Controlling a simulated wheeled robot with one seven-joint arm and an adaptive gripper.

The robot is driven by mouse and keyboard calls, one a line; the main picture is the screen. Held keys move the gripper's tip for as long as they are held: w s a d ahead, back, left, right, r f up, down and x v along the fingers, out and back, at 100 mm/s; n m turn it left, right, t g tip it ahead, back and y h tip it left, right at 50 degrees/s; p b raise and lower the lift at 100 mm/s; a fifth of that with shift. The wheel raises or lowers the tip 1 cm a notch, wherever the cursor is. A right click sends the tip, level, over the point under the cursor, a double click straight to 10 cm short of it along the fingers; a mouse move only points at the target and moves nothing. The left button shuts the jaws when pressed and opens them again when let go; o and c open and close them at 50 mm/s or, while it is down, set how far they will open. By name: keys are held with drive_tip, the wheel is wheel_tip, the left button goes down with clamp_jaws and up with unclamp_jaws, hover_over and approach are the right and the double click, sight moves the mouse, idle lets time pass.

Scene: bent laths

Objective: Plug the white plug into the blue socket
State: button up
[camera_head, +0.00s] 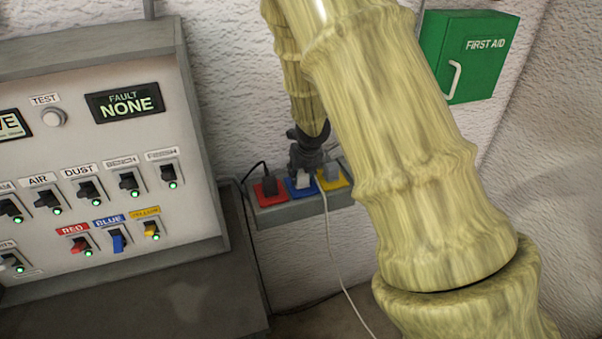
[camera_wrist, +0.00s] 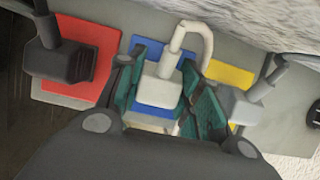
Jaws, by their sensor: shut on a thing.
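The white plug (camera_wrist: 160,84) sits between the green fingers of my gripper (camera_wrist: 164,98) in the wrist view, its pale cord looping up from its far end. My gripper is shut on it. The blue socket (camera_wrist: 153,109) shows around and below the plug, which lies over it; I cannot tell how deep the plug sits. In the head view my gripper (camera_head: 304,168) is at the socket strip, with the white plug (camera_head: 303,181) just under it against the blue socket (camera_head: 292,192). My arm hides part of that area.
A black plug (camera_wrist: 62,60) sits at the red socket (camera_wrist: 92,38) on the left, a grey plug (camera_wrist: 245,103) at the yellow socket (camera_wrist: 228,74) on the right, both close to my fingers. A control panel (camera_head: 100,200) stands left; its blue switch (camera_head: 119,241) shows no green light.

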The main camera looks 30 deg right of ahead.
drive_tip(key=shift+f, duration=0.15)
drive_tip(key=o, duration=1)
drive_tip(key=v, duration=1.2)
drive_tip(key=shift+d, duration=0.1)
